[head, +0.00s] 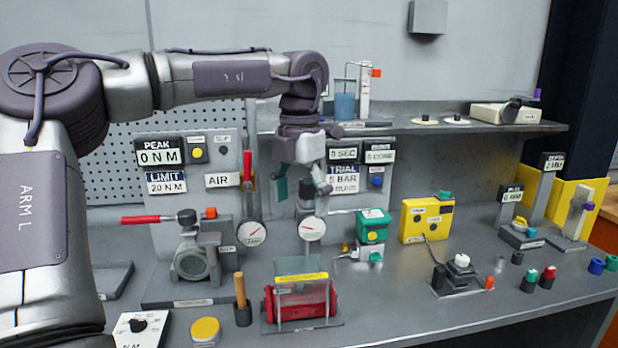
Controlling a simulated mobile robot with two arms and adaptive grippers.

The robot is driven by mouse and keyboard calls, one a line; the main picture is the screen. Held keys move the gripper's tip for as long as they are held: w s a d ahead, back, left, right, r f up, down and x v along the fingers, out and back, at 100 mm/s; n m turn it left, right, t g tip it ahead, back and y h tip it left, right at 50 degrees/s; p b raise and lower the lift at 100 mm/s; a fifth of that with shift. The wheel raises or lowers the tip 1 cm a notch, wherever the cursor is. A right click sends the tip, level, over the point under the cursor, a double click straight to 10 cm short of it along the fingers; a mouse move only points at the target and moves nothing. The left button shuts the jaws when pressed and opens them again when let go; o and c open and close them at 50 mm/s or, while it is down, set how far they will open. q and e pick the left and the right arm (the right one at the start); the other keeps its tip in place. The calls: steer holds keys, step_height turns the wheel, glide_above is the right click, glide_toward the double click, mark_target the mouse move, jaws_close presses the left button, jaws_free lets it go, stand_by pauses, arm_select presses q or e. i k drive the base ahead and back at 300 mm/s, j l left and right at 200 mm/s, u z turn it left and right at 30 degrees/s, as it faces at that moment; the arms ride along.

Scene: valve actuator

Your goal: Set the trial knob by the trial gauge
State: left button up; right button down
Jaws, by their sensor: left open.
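The trial gauge (312,229), a round white dial with a red needle, stands upright at the middle of the bench. The trial display (343,179) reads 5 BAR on the panel just right of my gripper. A dark knob-like part (307,193) sits just above the trial gauge; I take it for the trial knob, partly hidden by my gripper. My left gripper (298,186) points down over it, open, with its teal-tipped finger left of the part. I cannot tell whether it touches. My right gripper is not in view.
A second gauge (251,233) stands close on the left, with a red-handled lever (247,166) above it. A green box (372,226) is close on the right. A red cylinder under a clear guard (300,300) stands in front. A shelf (440,128) runs behind.

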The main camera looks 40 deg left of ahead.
mark_target(307, 191)
steer(key=i+j, duration=0.5)
steer(key=j, duration=0.15)
steer(key=i+j, duration=0.5)
steer(key=j, duration=0.1)
